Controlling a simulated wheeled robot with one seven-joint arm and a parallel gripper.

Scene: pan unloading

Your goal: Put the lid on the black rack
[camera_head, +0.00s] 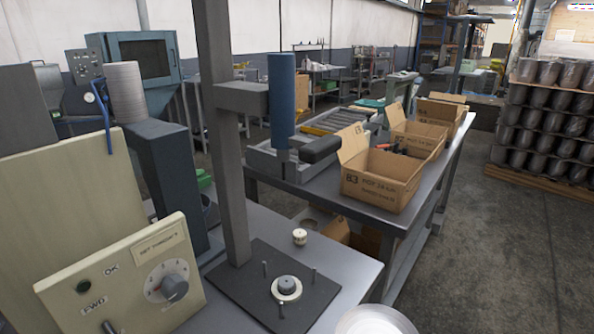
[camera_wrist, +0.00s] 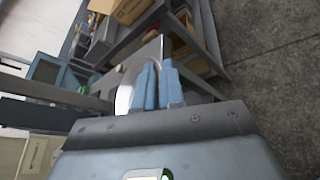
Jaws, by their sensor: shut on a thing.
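My gripper (camera_wrist: 158,70) has blue fingers and shows only in the wrist view. It is shut on a shiny round metal piece, which looks like the lid (camera_wrist: 124,97); the fingers and gripper body hide part of it. In the head view, the top of a shiny round piece, likely the same lid (camera_head: 376,321), shows at the bottom edge, in front of the near bench's right corner. I cannot clearly pick out a black rack. A dark plate with upright pins (camera_head: 318,293) lies on the near bench, below a grey column.
A long grey table holds several open cardboard boxes (camera_head: 378,190) and a roller tray (camera_head: 268,165). A control panel (camera_head: 120,275) stands at the near left. A pallet of stacked metal pots (camera_head: 545,125) is at the far right. The floor (camera_head: 490,240) at right is clear.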

